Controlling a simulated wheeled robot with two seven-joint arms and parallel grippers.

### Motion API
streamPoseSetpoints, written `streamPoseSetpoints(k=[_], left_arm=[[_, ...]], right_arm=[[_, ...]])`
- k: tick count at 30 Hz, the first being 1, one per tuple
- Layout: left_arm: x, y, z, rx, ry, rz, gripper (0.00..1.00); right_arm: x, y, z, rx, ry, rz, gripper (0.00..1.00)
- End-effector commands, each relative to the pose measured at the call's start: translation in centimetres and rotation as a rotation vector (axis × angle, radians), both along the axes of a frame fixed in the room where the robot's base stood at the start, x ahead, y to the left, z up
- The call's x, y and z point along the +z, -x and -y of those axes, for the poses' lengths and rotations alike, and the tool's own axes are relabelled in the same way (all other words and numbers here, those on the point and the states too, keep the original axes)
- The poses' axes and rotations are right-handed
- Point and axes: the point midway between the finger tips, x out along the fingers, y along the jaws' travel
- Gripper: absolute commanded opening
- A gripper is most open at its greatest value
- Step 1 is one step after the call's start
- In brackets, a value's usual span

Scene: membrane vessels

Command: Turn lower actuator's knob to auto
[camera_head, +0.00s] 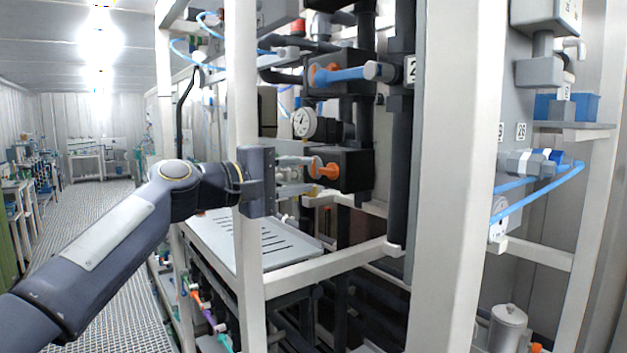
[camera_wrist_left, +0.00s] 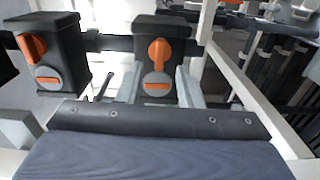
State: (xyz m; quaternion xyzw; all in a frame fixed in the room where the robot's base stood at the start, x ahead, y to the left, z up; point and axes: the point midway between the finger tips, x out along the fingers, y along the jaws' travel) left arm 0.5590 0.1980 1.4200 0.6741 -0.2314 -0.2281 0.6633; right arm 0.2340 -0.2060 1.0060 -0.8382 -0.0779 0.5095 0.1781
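The lower actuator (camera_head: 352,168) is a black box on the rack with orange knobs (camera_head: 328,170) facing my left gripper (camera_head: 314,174). Contact is not visible. The knob labels cannot be read. My right gripper is not in view.
The upper actuator (camera_head: 345,62) has a similar orange knob; a blue handle-like part (camera_head: 345,74) crosses it. A pressure gauge (camera_head: 304,122) sits between the actuators. A white frame post (camera_head: 243,90) stands close to my left wrist. A slotted shelf (camera_head: 225,240) lies below.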

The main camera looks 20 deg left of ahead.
Motion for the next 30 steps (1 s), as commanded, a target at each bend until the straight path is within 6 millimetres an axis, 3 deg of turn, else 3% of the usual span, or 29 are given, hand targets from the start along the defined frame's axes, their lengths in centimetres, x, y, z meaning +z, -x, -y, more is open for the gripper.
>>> streamPoseSetpoints(k=[8, 23, 26, 29, 30], left_arm=[[-0.1, 2.7, -2.1, 0.000, -0.001, -0.001, 0.33], [-0.1, 3.0, -2.2, -0.001, -0.003, -0.003, 0.33], [-1.3, 3.8, -2.0, 0.002, -0.046, -0.015, 0.33], [-4.9, 5.9, -1.6, 0.006, -0.166, -0.048, 0.33], [-7.0, 7.2, -1.4, 0.005, -0.232, -0.067, 0.33]], right_arm=[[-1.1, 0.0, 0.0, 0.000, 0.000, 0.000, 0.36], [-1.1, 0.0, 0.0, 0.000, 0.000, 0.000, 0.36], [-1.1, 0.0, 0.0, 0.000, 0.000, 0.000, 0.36], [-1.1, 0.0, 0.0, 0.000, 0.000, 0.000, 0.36], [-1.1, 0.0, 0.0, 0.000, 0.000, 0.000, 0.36]])
